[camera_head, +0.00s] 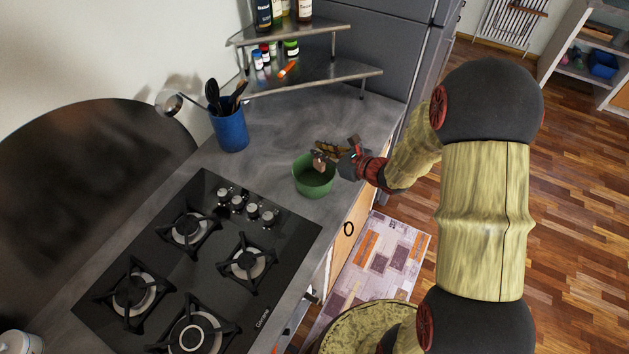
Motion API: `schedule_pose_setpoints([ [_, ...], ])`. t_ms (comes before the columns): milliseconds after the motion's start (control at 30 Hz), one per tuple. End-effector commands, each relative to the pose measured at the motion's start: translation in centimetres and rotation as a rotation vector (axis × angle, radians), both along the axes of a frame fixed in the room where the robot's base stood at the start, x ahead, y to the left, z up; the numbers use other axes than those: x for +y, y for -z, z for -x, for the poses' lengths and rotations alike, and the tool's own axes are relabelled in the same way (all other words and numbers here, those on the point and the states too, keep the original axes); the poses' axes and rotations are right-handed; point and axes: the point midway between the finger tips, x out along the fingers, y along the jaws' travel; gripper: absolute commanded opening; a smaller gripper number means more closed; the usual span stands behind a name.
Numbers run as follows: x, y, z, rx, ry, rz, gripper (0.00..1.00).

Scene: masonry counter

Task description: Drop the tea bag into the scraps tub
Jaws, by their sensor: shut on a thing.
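The scraps tub (314,186) is a round green open tub on the grey counter, to the right of the hob and near the counter's front edge. My gripper (324,157) reaches in from the right and is over the tub's opening. It is shut on the tea bag (318,165), a small pinkish-brown packet that hangs from the fingers over the tub. The fingers hide the tub's back rim in part. I cannot tell how far the bag is above the tub's bottom.
A black gas hob (215,290) lies to the left of the tub. A blue utensil holder (230,130) stands behind it to the left. A steel two-tier rack (320,72) with bottles and jars is at the back. The counter between holder and tub is clear.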

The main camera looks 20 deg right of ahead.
Motion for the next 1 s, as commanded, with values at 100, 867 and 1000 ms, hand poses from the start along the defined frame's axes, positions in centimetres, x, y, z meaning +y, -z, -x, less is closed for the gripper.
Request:
schedule_pose_setpoints([
  [100, -0.01, 0.89, -0.03, 0.0, 0.0, 0.001, 0.0],
  [867, 0.0, 0.92, -0.01, 0.0, 0.0, 0.001, 0.33],
  [1000, 0.0, 0.93, -0.01, 0.0, 0.0, 0.001, 0.33],
])
